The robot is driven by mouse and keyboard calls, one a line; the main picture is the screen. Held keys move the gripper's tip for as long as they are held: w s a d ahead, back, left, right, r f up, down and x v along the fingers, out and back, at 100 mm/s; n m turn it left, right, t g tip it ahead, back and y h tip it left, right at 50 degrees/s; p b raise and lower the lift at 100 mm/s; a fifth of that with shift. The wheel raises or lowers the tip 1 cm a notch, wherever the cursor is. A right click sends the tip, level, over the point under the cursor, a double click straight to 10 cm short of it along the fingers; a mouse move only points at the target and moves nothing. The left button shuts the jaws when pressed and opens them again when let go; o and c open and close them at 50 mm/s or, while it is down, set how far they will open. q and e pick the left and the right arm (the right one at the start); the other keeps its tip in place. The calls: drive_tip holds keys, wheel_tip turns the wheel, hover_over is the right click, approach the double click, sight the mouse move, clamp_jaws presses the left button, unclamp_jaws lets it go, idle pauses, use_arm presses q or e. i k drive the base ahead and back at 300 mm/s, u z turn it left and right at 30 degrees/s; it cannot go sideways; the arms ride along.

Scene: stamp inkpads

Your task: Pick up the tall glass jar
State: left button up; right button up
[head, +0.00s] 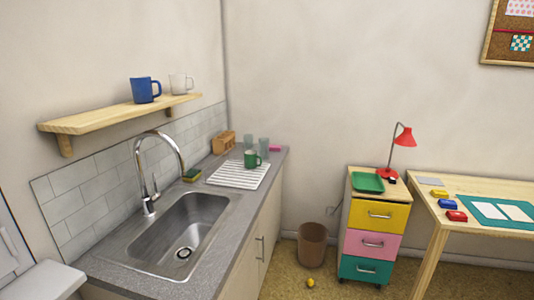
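Neither of my grippers shows in the head view. Two clear, bluish glass vessels stand upright at the far end of the grey counter: a left one (248,142) and a right one (264,146). They are small in the picture, and I cannot tell whether either is the tall glass jar. A green mug (252,159) stands in front of them on a white ribbed drainboard (226,176). No other tall jar is visible.
A steel sink (190,225) with a tall faucet (148,195) fills the counter's near part. A shelf (85,121) holds a blue mug (145,90). A bin (312,244), a drawer unit (348,222) and a desk (450,184) stand right. The floor between is mostly clear.

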sight(264, 142)
drive_tip(key=z, duration=0.7)
drive_tip(key=i, duration=0.7)
drive_tip(key=z, duration=1.05)
drive_tip(key=i, duration=1.8)
drive_tip(key=u, duration=1.35)
drive_tip(key=i, duration=0.55)
drive_tip(key=u, duration=0.5)
